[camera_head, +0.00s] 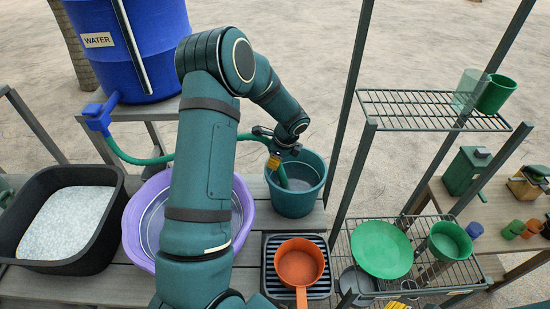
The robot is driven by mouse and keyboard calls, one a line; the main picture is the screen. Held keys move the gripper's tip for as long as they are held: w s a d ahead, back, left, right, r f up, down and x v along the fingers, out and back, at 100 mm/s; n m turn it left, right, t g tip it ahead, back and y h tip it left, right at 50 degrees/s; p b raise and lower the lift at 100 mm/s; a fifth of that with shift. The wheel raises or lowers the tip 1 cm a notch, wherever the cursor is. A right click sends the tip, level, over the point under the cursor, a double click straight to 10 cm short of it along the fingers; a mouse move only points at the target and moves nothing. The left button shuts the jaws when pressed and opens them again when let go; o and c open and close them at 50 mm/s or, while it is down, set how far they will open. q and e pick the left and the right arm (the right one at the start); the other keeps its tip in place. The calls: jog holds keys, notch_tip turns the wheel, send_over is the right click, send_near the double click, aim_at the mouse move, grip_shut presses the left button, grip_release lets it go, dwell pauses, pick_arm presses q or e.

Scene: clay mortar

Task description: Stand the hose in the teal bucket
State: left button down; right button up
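The green hose (148,160) runs from the blue tap (98,117) on the water barrel, passes behind my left arm and comes out at the teal bucket (299,203). My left gripper (276,153) is above the bucket's left rim and appears shut on the hose, with a yellow-orange piece beside the fingers. Below the gripper, the hose's end part (283,177) points down inside the bucket, near its left wall. Whether the tip touches the bottom is unclear. The bucket stands upright on the slatted bench. My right gripper is not in view.
A purple basin (246,213) lies partly behind my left arm. A black tub (20,222) with pale contents is at left. An orange pan (299,262) sits on a dark ribbed tray in front of the bucket. A wire rack (412,119) with green dishes stands at right.

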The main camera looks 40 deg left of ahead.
pick_arm(q)
grip_release()
dwell(0.4)
jog(key=p+v, duration=0.7)
jog(key=v, duration=0.4)
jog(key=shift+a, duration=0.3)
dwell(0.8)
